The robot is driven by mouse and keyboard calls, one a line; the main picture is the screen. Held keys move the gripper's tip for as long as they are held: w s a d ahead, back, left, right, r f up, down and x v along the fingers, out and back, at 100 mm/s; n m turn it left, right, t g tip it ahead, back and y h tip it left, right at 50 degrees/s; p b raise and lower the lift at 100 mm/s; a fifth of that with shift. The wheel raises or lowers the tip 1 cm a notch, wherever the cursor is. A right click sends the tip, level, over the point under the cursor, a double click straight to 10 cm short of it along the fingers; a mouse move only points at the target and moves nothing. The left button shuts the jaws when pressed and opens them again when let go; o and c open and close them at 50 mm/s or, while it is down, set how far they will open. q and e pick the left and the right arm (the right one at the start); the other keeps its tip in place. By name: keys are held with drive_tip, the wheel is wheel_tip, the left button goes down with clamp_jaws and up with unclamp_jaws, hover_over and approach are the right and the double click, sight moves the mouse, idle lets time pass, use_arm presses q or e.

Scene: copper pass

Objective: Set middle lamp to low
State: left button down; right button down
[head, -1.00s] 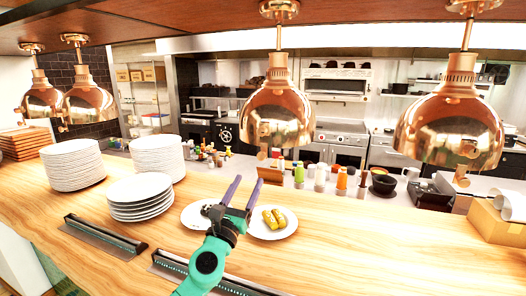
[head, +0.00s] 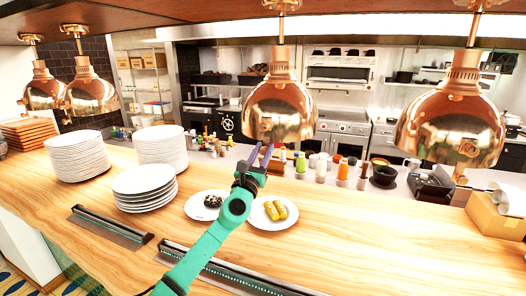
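The middle lamp (head: 280,108) is a copper dome hanging from a rod above the counter. A small copper knob hung at its lower rim in the earlier view; now my gripper's fingertips overlap that spot. My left gripper (head: 262,152) has purple fingers, pointing up and away just under the lamp's front rim. The fingers look apart, with nothing visible between them. I cannot tell whether they touch the knob. My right gripper is not in view.
Other copper lamps hang at the right (head: 450,122) and left (head: 90,92). Below are stacked plates (head: 145,186), a plate with yellow food (head: 272,222), and a plate with dark food (head: 205,214). Bottles stand behind the counter. The wooden counter (head: 370,235) is clear at right front.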

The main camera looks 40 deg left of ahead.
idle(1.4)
use_arm(q)
wheel_tip(320, 180, down, 9)
drive_tip(key=b, duration=0.8)
drive_tip(key=shift+b, duration=0.4)
drive_tip(key=c, duration=0.6)
unclamp_jaws()
drive_tip(key=shift+r, duration=0.15)
drive_tip(key=b+v, duration=0.4)
drive_tip(key=v, duration=1)
drive_tip(key=shift+s, duration=0.2)
